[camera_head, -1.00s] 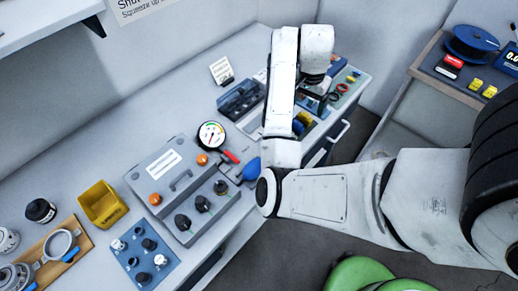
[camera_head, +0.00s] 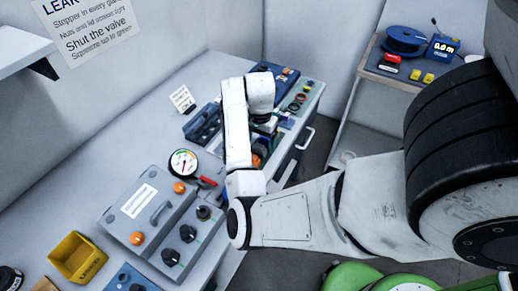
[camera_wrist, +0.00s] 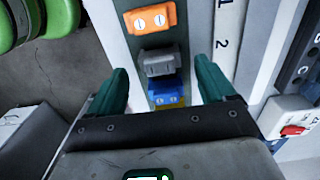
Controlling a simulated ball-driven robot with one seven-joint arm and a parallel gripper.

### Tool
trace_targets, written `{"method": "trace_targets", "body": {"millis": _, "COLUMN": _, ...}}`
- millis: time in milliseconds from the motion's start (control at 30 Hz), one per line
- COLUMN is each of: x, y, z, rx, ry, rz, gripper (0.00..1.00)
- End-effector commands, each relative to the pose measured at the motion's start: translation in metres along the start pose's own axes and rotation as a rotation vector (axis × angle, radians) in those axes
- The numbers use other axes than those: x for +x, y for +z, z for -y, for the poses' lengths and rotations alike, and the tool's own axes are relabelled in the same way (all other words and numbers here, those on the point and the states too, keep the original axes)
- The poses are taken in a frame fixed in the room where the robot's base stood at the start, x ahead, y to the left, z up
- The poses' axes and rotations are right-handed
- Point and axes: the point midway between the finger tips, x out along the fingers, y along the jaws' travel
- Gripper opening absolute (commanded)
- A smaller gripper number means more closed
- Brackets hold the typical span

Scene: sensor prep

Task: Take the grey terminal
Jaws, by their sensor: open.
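My gripper (camera_wrist: 164,70) is open, with one green finger on each side of the row. The grey terminal shows in the gap near the fingertips, with space on both sides. I cannot tell whether the tips are down at its height. In the head view my gripper (camera_head: 264,124) is over the far part of the bench, and my arm hides much of the row.
A grey control box (camera_head: 155,218), a pressure gauge (camera_head: 183,163) and a yellow bin (camera_head: 77,258) stand on the bench (camera_head: 107,142). A dark case (camera_head: 203,123) lies left of my arm. A side table holds a blue spool (camera_head: 405,40).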

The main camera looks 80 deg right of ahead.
Motion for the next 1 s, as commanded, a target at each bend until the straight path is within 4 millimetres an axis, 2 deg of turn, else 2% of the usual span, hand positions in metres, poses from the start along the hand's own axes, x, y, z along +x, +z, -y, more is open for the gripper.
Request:
{"method": "trace_targets", "body": {"millis": 200, "x": 0.024, "y": 0.001, "z": 0.001, "rx": 0.0, "ry": 0.001, "rz": 0.0, "gripper": 0.83}}
{"method": "trace_targets", "body": {"millis": 467, "x": 0.027, "y": 0.001, "z": 0.001, "rx": 0.0, "ry": -0.001, "rz": 0.0, "gripper": 0.83}}
{"method": "trace_targets", "body": {"millis": 1000, "x": 0.027, "y": 0.001, "z": 0.001, "rx": 0.0, "ry": -0.001, "rz": 0.0, "gripper": 0.32}}
